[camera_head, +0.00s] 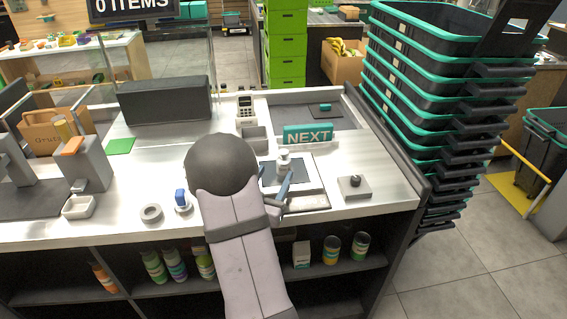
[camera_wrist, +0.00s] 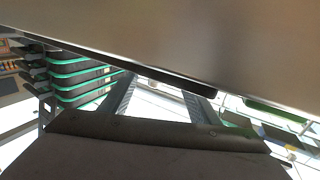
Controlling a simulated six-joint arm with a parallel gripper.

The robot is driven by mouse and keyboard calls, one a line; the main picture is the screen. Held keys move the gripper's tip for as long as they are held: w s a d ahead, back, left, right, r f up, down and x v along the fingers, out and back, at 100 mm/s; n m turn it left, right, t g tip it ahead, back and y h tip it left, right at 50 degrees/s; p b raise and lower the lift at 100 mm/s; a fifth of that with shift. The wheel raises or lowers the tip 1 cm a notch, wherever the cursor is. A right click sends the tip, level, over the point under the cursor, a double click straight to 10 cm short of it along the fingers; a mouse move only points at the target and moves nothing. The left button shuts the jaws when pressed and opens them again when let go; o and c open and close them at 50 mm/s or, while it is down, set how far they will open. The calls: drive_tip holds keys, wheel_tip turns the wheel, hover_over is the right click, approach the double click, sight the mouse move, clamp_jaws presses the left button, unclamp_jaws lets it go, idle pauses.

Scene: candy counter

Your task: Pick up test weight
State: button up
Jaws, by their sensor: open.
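A small pale metal piece with a knob-like top, which looks like the test weight (camera_head: 283,160), stands upright on the dark square plate of a counter scale (camera_head: 309,188). My gripper (camera_head: 276,182) is low over the near side of the scale, with open jaws close to the weight. My arm hides part of the scale, and I cannot tell whether a finger touches the weight. In the wrist view, the two dark fingers of my gripper (camera_wrist: 160,100) are apart. A large smooth grey-brown surface fills the top of that view, and I cannot make out the weight there.
A teal lettered sign (camera_head: 308,134) stands just behind the scale. A square metal block with a dark knob (camera_head: 354,187) is to its right. A tape roll (camera_head: 151,213) and a blue-topped item (camera_head: 181,199) lie left of my arm. Stacked baskets (camera_head: 430,110) rise beyond the counter's right edge.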

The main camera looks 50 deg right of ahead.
sight(281, 165)
drive_tip(key=x, duration=0.1)
drive_tip(key=p+x, duration=0.1)
drive_tip(key=x, duration=0.2)
drive_tip(key=shift+s+d+r+p, duration=0.1)
drive_tip(key=shift+s+r+p, duration=0.1)
drive_tip(key=shift+s+p, duration=0.1)
drive_tip(key=shift+w+d+f, duration=0.1)
drive_tip(key=shift+w+d, duration=0.15)
drive_tip(key=shift+d, duration=0.25)
drive_tip(key=shift+c, duration=0.7)
clamp_jaws()
drive_tip(key=shift+r, duration=0.3)
wheel_tip(281, 165, up, 10)
drive_tip(key=shift+f, duration=0.15)
